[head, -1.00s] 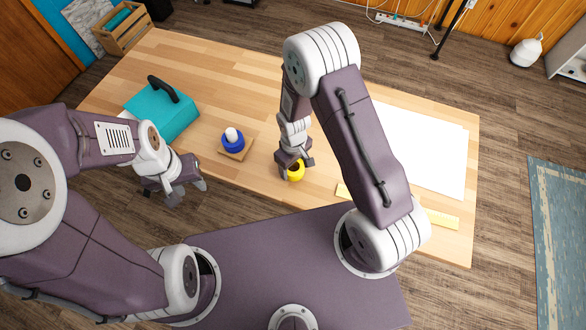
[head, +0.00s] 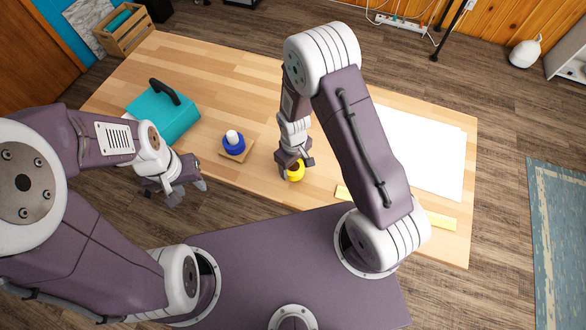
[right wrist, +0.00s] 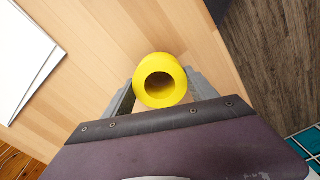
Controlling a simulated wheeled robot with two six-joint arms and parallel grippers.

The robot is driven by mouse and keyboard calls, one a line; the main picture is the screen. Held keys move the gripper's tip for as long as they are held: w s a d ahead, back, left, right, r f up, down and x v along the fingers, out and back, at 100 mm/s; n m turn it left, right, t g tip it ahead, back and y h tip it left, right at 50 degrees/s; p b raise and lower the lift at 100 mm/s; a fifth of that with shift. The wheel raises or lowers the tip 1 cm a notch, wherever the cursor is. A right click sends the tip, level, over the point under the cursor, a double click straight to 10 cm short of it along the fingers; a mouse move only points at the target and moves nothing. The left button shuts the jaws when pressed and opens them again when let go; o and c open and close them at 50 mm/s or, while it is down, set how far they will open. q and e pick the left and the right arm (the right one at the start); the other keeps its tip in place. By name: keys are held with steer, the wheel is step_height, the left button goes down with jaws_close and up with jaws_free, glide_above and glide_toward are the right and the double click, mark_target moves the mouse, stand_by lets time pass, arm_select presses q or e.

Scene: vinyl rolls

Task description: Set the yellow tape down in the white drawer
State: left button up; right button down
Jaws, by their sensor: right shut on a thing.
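The yellow tape (right wrist: 146,98) is a thick yellow roll with a round hole, and its open end faces the camera in the right wrist view. My right gripper (head: 296,167) is shut on it, with one finger on each side. In the head view the yellow tape (head: 296,174) shows below the right gripper, over the table near its front edge. I cannot tell whether it touches the table. My left gripper (head: 180,193) is open and empty, off the table's front left edge. I see no white drawer in these frames.
On the wooden table (head: 240,80) stand a teal box (head: 165,115) with a black handle and a blue roll (head: 233,144) around a white post on a small wooden base. White sheets (head: 425,150) and a yellow strip (head: 435,217) lie at right. The table's back middle is clear.

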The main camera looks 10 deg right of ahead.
steer(key=shift+r+p, duration=2.25)
steer(key=shift+r, duration=0.5)
